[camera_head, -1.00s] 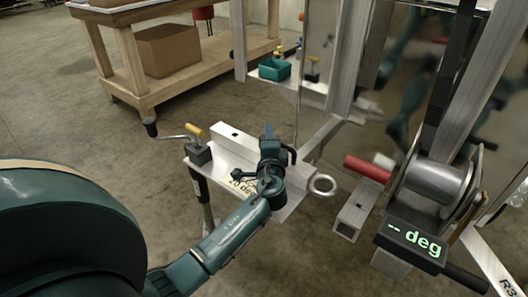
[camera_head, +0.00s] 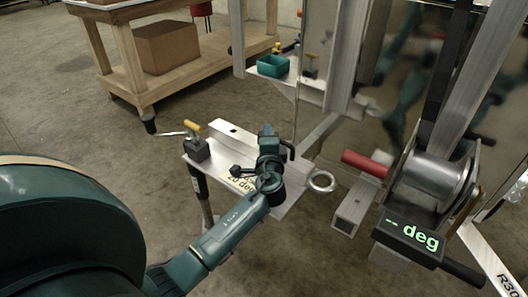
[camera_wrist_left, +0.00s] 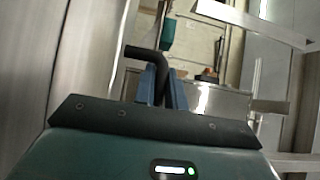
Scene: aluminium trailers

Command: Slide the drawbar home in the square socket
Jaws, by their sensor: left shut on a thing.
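My left gripper (camera_head: 270,145) is over the angled aluminium piece (camera_head: 233,137) in the head view. It is shut on a dark bent handle, which shows between its blue fingers in the left wrist view (camera_wrist_left: 143,52). A metal ring eye (camera_head: 322,181) shows just right of the gripper. I cannot tell whether the handle and ring belong to one drawbar; my gripper hides where they meet. A square aluminium tube (camera_head: 357,203) with an open end faces me, right of the ring and apart from it; it looks like the square socket. My right gripper is not in view.
A jack with a yellow-handled crank (camera_head: 196,148) is at the left of the plate. A wooden bench (camera_head: 125,75) stands behind. The floor between is clear.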

